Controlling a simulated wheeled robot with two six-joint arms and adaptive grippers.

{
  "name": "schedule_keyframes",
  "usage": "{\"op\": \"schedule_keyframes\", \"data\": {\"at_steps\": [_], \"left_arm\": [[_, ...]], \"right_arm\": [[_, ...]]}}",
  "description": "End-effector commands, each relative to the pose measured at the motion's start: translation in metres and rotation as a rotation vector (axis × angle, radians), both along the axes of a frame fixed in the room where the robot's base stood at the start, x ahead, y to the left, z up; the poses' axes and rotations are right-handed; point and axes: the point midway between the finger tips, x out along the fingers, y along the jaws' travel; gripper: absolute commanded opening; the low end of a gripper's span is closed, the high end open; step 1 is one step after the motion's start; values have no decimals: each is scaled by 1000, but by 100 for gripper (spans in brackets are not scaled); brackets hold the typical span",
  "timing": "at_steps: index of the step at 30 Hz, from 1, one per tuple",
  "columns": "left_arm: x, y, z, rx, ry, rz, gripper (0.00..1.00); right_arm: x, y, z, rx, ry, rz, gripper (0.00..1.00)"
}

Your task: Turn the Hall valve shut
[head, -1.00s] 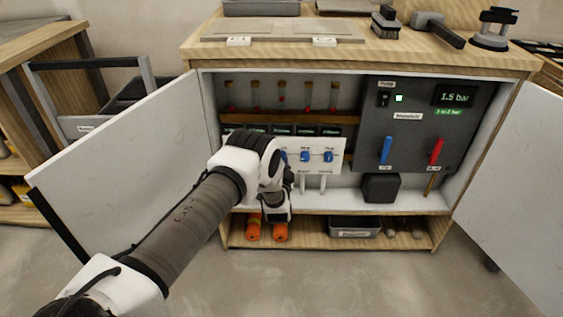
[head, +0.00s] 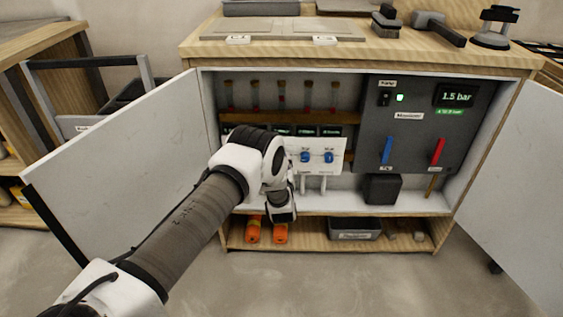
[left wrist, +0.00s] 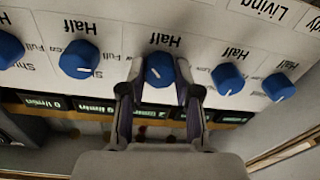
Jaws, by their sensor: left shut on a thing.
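A white panel (head: 318,145) in the open cabinet carries a row of blue valve knobs. Two knobs, one (head: 305,157) and its neighbour (head: 329,157), show right of my left gripper (head: 280,207) in the head view; the gripper's tips are hidden behind my wrist there. In the left wrist view my left gripper (left wrist: 160,82) is shut around the middle blue knob (left wrist: 158,66), with a finger on either side. This knob has a short white mark; "Half" is printed upside down beside it. Its name label is not readable, so I cannot tell whether it is Hall.
Flow tubes (head: 281,98) with red floats stand behind the panel. A grey control box (head: 415,125) reads 1.5 bar and has a blue lever (head: 387,150) and a red lever (head: 437,152). Open doors flank the cabinet. Neighbouring knobs (left wrist: 228,78) sit close to the fingers.

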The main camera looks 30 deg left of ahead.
Motion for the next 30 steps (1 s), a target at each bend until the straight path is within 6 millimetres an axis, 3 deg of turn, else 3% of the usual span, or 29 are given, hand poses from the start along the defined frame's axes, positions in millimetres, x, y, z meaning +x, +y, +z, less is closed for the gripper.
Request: {"op": "schedule_keyframes", "data": {"at_steps": [30], "left_arm": [[0, 0, -1, -822, -501, -1, 0]], "right_arm": [[0, 0, -13, 0, 0, 0, 40]]}}
